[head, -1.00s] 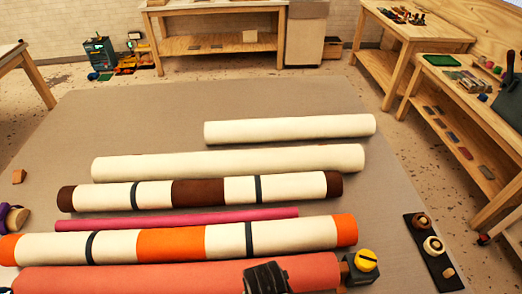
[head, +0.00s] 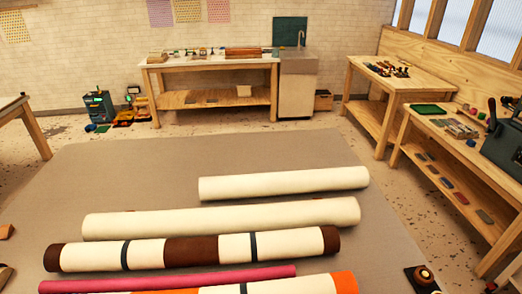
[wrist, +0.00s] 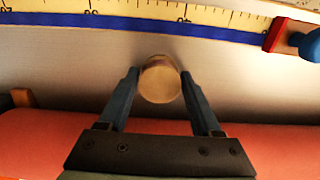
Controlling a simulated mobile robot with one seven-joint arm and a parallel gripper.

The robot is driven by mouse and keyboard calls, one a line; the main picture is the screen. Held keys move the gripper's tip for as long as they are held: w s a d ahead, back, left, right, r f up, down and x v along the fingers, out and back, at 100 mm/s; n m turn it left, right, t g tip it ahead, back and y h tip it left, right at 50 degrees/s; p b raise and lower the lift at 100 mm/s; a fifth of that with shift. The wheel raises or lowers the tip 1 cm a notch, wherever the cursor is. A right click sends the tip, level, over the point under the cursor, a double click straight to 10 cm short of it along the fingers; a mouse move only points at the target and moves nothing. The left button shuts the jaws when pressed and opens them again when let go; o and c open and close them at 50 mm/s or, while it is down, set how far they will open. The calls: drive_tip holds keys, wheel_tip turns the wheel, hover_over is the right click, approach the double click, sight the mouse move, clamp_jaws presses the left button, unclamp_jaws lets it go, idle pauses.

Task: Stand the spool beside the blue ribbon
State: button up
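The wrist view shows a round, tan, wood-coloured spool (wrist: 160,80) end-on between the two dark fingertips of my gripper (wrist: 160,76). Both fingers touch its sides, and my gripper looks shut on it. The blue ribbon (wrist: 130,24) runs across the top of the wrist view, along a tape with ruler marks. The spool is apart from the ribbon in the picture, on the near side of it. I cannot tell whether the spool touches the surface below. The head view shows neither my gripper, the spool nor the ribbon.
A red block with a blue knob (wrist: 290,36) sits at the ribbon's right. A salmon roll (wrist: 30,130) lies nearest my gripper. In the head view, cream rolls (head: 285,183), a brown-banded roll (head: 190,250) and a pink roll (head: 170,279) lie across the mat (head: 130,165).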

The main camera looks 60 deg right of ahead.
drive_tip(key=shift+o, duration=1.2)
drive_tip(key=shift+r, duration=0.15)
wheel_tip(320, 180, up, 12)
drive_tip(key=shift+b, duration=0.45)
drive_tip(key=shift+r, duration=0.1)
